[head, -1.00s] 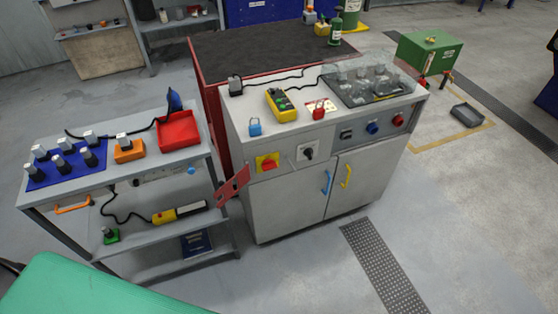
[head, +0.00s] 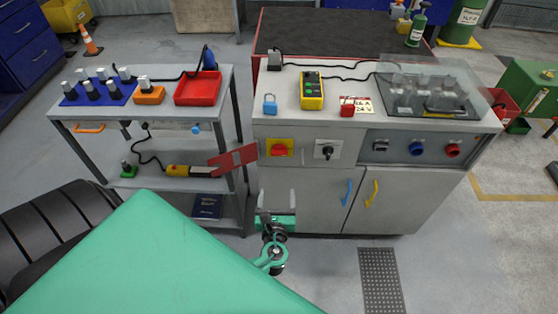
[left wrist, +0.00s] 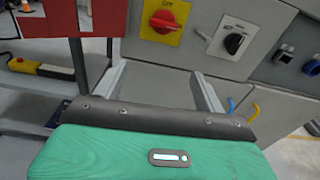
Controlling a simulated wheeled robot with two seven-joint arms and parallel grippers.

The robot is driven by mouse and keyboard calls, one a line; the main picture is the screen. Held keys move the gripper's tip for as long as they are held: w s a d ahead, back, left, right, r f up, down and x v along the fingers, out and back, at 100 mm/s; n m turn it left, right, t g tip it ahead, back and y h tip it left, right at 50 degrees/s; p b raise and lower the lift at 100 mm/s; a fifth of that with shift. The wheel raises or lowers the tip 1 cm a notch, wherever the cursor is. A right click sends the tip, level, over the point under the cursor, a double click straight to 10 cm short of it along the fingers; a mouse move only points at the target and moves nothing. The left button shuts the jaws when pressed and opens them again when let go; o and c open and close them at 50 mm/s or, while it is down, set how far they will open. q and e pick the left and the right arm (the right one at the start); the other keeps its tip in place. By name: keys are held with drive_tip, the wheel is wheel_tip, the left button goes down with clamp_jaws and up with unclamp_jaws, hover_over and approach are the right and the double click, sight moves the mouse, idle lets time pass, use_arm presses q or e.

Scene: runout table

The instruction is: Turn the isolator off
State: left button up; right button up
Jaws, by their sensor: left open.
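The isolator (head: 280,148) is a red rotary handle on a yellow square plate, on the upper left of the grey cabinet's front. Its handle lies roughly level. It also shows at the top of the left wrist view (left wrist: 163,21). My left gripper (head: 277,197) is below the isolator, in front of the left cabinet door, with its fingers apart and nothing between them. In the left wrist view the two fingers (left wrist: 163,75) point toward the cabinet, below the handle and not touching it. My right gripper is not in view.
A black rotary switch (head: 326,150) sits just right of the isolator. A red plate (head: 233,160) sticks out at the left. A trolley (head: 222,105) stands to the left. Blue (head: 347,192) and yellow (head: 372,192) door handles are lower right.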

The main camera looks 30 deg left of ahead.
sight(279, 155)
use_arm(q)
drive_tip(key=shift+m+t, duration=0.3)
drive_tip(key=x, duration=0.4)
drive_tip(key=r+p+x, duration=0.1)
drive_tip(key=x, duration=0.4)
drive_tip(key=r+x, duration=0.1)
drive_tip(key=x, duration=0.4)
drive_tip(key=shift+s+a+r+p, duration=0.15)
drive_tip(key=shift+r+p, duration=0.1)
drive_tip(key=shift+p, duration=0.15)
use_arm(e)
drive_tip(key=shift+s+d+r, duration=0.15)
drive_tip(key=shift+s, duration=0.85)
use_arm(q)
drive_tip(key=shift+c, duration=0.4)
